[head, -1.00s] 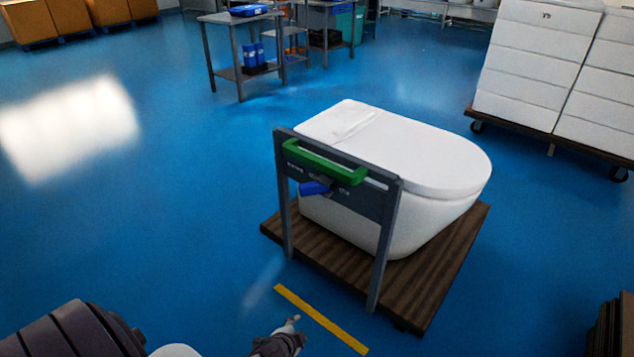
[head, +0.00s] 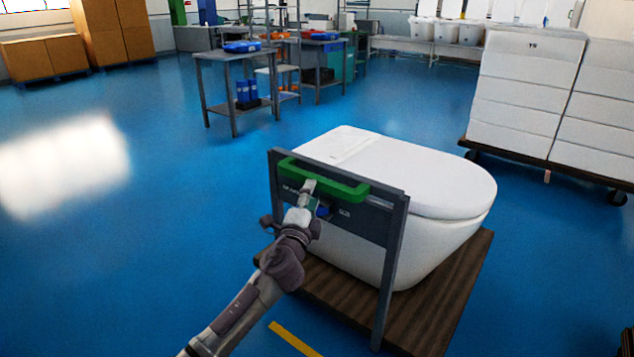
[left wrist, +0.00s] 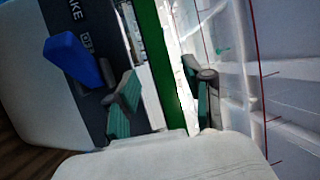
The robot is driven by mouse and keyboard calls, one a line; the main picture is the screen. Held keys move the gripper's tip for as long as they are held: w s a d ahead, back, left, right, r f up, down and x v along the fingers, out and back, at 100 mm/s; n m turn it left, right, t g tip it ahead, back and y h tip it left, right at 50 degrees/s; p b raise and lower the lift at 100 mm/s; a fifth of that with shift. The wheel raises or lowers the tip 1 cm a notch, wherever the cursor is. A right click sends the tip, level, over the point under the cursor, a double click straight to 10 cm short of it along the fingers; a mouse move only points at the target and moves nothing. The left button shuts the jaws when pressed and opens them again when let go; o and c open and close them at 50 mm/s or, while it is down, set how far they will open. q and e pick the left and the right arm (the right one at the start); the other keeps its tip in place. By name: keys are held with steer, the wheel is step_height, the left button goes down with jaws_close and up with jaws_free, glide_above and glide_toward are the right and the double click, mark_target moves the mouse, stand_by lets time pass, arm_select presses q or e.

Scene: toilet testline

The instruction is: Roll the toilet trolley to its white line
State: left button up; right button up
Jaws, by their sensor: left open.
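The toilet trolley (head: 455,300) has a dark wooden deck that carries a white toilet (head: 430,185) and a grey upright frame (head: 394,265). A green handle (head: 340,188) runs along the top of the frame. My left gripper (head: 308,187) is at the handle's left part. In the left wrist view the green handle (left wrist: 148,55) passes between the open fingers (left wrist: 163,100), with a gap visible beside it. A blue brake lever (left wrist: 72,60) sits on the dark panel beside them. No white line shows on the floor. My right gripper is not in view.
A yellow floor strip (head: 293,338) lies in front of the trolley. A wheeled cart of white boxes (head: 525,85) stands at the right. Grey tables (head: 238,57) stand at the back. Blue floor at the left is clear.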

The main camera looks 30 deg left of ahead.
arm_select(q)
steer(key=x, duration=0.4)
steer(key=shift+w+a, duration=0.15)
steer(key=shift+w, duration=0.2)
steer(key=shift+w+a+r, duration=0.15)
steer(key=shift+w+a, duration=0.05)
steer(key=shift+w, duration=0.5)
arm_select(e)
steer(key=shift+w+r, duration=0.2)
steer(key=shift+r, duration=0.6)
arm_select(q)
steer(key=shift+c, duration=0.4)
steer(key=c, duration=0.8)
jaws_close()
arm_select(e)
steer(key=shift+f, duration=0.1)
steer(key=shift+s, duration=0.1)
